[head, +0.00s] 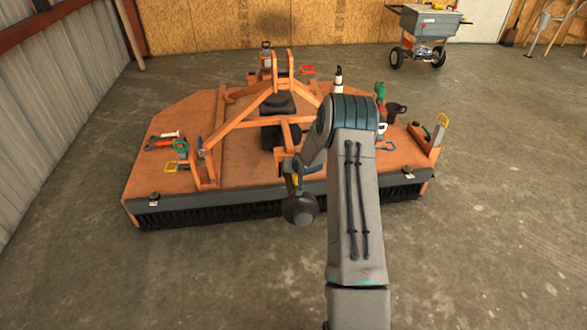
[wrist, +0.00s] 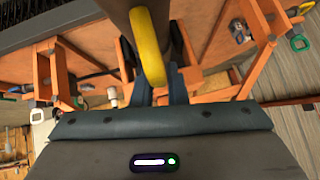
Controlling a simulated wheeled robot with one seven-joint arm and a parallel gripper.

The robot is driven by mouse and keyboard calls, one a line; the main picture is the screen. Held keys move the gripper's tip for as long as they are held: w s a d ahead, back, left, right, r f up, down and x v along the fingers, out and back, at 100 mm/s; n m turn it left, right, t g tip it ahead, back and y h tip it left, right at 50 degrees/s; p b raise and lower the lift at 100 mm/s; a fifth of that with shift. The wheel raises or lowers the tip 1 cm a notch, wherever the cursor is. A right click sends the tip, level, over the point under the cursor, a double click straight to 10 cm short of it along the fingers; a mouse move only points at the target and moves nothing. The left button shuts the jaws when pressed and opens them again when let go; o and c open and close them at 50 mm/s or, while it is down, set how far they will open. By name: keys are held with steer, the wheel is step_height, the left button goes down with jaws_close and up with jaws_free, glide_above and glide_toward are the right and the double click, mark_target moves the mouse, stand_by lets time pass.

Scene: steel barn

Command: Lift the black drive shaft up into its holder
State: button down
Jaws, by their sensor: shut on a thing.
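The black drive shaft (head: 300,208) shows end-on as a dark round end at the front edge of the orange mower deck, below my wrist. In the head view my arm covers much of the gripper and shaft. I cannot tell for sure which part of the orange frame (head: 240,122) is the holder.
The orange deck (head: 145,185) has a black brush along its front. Red, yellow and green handled tools lie on its left (head: 165,142) and right sides. A black gearbox (head: 278,115) stands mid-deck under the frame's bars. A grey spreader (head: 428,25) stands behind; the concrete floor in front is clear.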

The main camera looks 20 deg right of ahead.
steer(key=shift+s+f, duration=0.15)
steer(key=shift+f, duration=0.05)
steer(key=c, duration=1.5)
jaws_free()
steer(key=shift+o, duration=0.2)
steer(key=shift+r, duration=0.1)
steer(key=shift+s+r, duration=0.1)
steer(key=shift+r, duration=0.1)
steer(key=p+v, duration=0.1)
steer(key=v, duration=1.2)
steer(key=shift+a+r, duration=0.1)
steer(key=shift+r, duration=0.05)
